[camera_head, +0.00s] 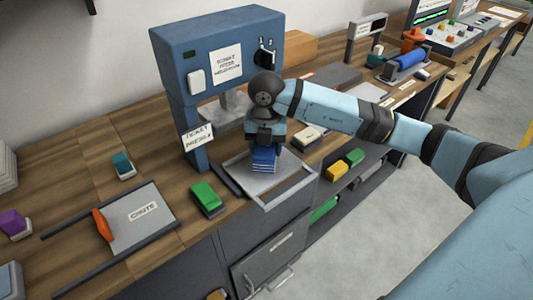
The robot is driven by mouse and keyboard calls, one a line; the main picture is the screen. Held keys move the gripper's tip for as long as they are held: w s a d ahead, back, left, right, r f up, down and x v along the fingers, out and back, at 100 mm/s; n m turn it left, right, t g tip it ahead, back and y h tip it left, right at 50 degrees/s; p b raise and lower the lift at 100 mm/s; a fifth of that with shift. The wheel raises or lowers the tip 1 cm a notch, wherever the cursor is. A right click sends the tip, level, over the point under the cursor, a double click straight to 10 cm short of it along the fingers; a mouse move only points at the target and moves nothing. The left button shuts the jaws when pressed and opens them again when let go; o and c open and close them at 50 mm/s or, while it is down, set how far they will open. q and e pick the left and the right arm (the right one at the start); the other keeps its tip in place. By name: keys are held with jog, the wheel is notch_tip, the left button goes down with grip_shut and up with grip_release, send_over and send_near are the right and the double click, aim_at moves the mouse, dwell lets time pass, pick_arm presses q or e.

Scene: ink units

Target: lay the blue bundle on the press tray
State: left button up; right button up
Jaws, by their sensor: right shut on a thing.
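The blue bundle (264,160) is a small striped stack under my right gripper (264,146). My right gripper is shut on it, with the arm coming in from the right. The press tray (292,188) is a grey metal tray with a raised rim, in front of the blue ticket press (188,110). The bundle is over the tray; I cannot tell whether its underside touches the tray. My left gripper is not in view.
A green block (207,199) lies on the counter left of the tray. A chute plate (140,215) with an orange handle (102,225) lies further left. Yellow (337,171) and green (354,157) blocks sit right of the tray. A teal block (123,165) lies behind the chute.

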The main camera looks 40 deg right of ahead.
aim_at(267, 155)
jog(key=shift+f, duration=1.35)
jog(key=shift+f, duration=0.15)
jog(key=o, duration=1)
jog(key=shift+r, duration=0.35)
notch_tip(267, 155, up, 7)
jog(key=shift+r, duration=0.1)
